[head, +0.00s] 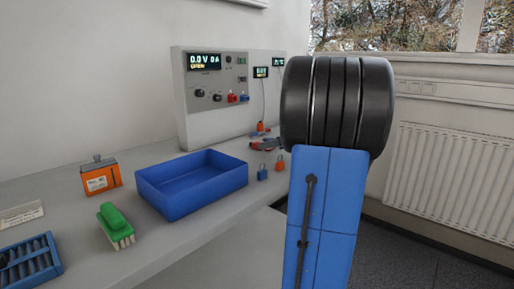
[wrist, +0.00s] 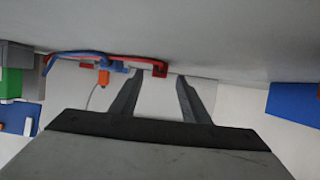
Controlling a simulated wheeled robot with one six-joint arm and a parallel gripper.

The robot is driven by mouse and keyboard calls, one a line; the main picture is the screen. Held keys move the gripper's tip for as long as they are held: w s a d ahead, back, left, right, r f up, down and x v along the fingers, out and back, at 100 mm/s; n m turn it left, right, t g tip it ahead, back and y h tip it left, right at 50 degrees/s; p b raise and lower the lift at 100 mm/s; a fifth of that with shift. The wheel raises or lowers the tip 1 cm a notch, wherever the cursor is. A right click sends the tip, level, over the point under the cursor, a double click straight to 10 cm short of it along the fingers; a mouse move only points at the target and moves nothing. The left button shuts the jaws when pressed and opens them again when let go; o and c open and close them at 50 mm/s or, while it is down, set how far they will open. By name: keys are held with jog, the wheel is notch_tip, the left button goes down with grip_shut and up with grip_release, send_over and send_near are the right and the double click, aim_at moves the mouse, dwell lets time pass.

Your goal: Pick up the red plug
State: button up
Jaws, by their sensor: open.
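The red plug (wrist: 159,69) lies on the bench at the end of a red lead. In the wrist view it shows between the two fingertips, level with them or just past them; the depth is hard to tell. My gripper (wrist: 159,75) is open, with clear space on both sides of the plug. A blue plug (wrist: 119,66) on a blue lead lies beside it, left of the left finger. In the head view my arm hides most of the gripper, and only a small red and dark patch shows left of the arm.
An orange piece (wrist: 103,77) with a thin cord lies near the leads. A blue tray (head: 190,211), blue padlock (head: 262,174), orange padlock (head: 279,165), green brush (head: 115,226) and orange box (head: 100,178) stand on the bench. The cycler panel (head: 219,110) rises behind.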

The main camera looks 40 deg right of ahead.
aim_at(264, 151)
jog(key=x, duration=0.3)
jog(key=shift+w, duration=0.2)
jog(key=shift+c, duration=0.7)
grip_shut()
notch_tip(264, 151, up, 10)
